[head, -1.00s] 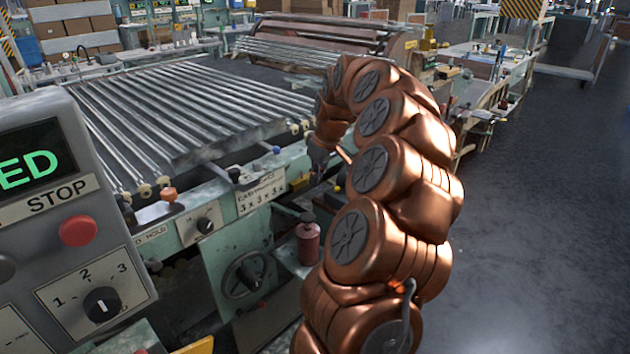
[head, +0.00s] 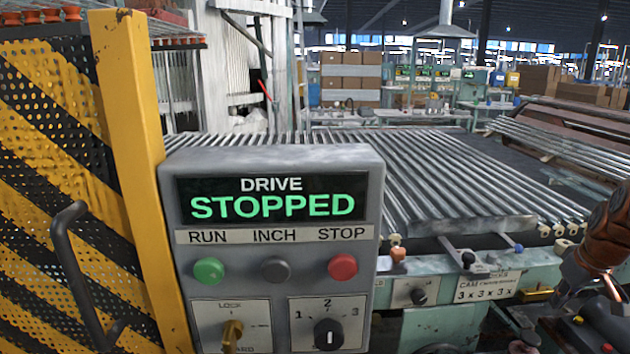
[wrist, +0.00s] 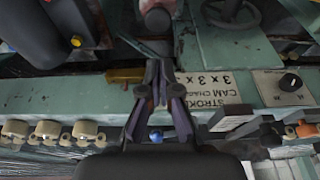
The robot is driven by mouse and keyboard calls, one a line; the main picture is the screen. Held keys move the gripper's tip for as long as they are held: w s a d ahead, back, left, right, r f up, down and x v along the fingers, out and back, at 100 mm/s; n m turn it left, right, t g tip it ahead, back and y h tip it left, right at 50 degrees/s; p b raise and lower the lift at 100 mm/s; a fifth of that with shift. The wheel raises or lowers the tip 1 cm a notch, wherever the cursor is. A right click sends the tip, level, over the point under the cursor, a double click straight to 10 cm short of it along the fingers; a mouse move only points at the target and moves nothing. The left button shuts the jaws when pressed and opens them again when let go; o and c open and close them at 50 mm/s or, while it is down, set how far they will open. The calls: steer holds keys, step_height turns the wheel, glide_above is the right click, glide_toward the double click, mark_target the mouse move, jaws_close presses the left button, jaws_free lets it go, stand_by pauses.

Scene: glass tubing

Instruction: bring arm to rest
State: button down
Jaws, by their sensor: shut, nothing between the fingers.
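My gripper (wrist: 158,72) is in the wrist view, its two dark fingers closed together at the tips with nothing held. It hangs over the front of the green machine frame (wrist: 215,60), beside the white stroke and cam plate (wrist: 212,88). I cannot tell how far it is from the frame. In the head view only part of my copper arm shows at the right edge, near the same machine front; the fingers cannot be made out clearly there.
A grey control box (head: 275,165) reads "DRIVE STOPPED". A yellow-and-black perforated guard (head: 60,190) stands at left. Glass tubes (head: 440,180) lie in rows on the machine bed. A dark box with a yellow button (wrist: 55,35) is close to the gripper's upper left in the wrist view.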

steer(key=s+a+r+n+g+y, duration=0.1)
steer(key=s+a, duration=0.2)
steer(key=a, duration=1.1)
steer(key=s+a+n+g, duration=0.1)
steer(key=s+a, duration=0.2)
steer(key=a, duration=1)
steer(key=s+a+f+m+g+h, duration=0.15)
steer(key=s+a+f, duration=0.3)
steer(key=s, duration=0.65)
steer(key=s+a+f+g+y, duration=0.1)
steer(key=s+a+f+g, duration=0.15)
steer(key=s+a, duration=0.6)
step_height(320, 180, up, 13)
steer(key=s+d+t+p, duration=0.1)
steer(key=s+d+p, duration=0.1)
steer(key=p, duration=1)
steer(key=shift+d+r, duration=0.15)
steer(key=shift+d, duration=0.2)
steer(key=shift+a+h, duration=0.1)
steer(key=shift+h, duration=0.15)
